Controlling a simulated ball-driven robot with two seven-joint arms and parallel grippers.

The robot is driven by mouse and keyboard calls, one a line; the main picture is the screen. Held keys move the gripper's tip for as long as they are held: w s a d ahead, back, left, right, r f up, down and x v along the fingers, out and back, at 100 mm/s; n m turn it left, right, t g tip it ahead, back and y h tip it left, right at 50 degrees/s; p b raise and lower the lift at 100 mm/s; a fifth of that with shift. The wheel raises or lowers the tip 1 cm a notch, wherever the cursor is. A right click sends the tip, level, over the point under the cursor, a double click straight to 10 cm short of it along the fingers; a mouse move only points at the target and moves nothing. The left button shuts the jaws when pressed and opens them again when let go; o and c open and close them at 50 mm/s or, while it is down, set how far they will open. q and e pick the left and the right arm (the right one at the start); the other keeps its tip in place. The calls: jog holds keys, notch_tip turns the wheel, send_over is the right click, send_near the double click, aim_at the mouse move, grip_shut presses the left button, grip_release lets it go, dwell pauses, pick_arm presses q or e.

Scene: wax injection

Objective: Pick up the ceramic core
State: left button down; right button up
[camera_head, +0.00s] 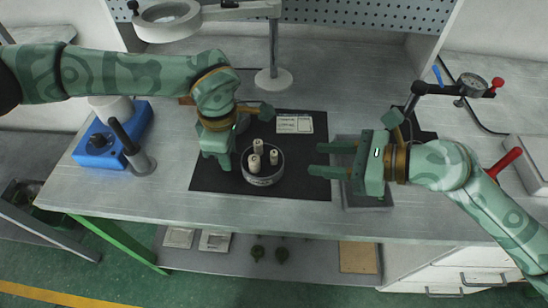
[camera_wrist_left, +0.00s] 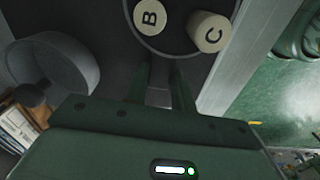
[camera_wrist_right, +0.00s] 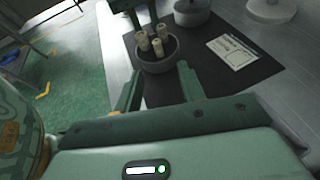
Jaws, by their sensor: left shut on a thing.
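A round grey dish (camera_head: 263,180) on the black mat holds three pale cylindrical cores (camera_head: 257,147). In the left wrist view two of them show their tops, one marked B (camera_wrist_left: 150,17) and one marked C (camera_wrist_left: 209,31). My left gripper (camera_head: 226,160) is at the dish's left side. Its fingers (camera_wrist_left: 160,66) are close together at the dish's rim and look shut on its wall; the exact contact is partly hidden. My right gripper (camera_head: 318,159) is open and empty, to the right of the dish. The dish also shows beyond its fingers in the right wrist view (camera_wrist_right: 157,67).
A white label card (camera_head: 294,123) lies on the black mat (camera_head: 215,181). A second grey bowl (camera_wrist_right: 191,12) stands behind the dish. A blue device (camera_head: 105,143) stands at left, and a dial gauge stand (camera_head: 470,85) at right. A lamp stand (camera_head: 273,78) is behind.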

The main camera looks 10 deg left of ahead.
aim_at(280, 163)
jog(key=x, duration=0.9)
jog(key=shift+a, duration=0.45)
grip_shut()
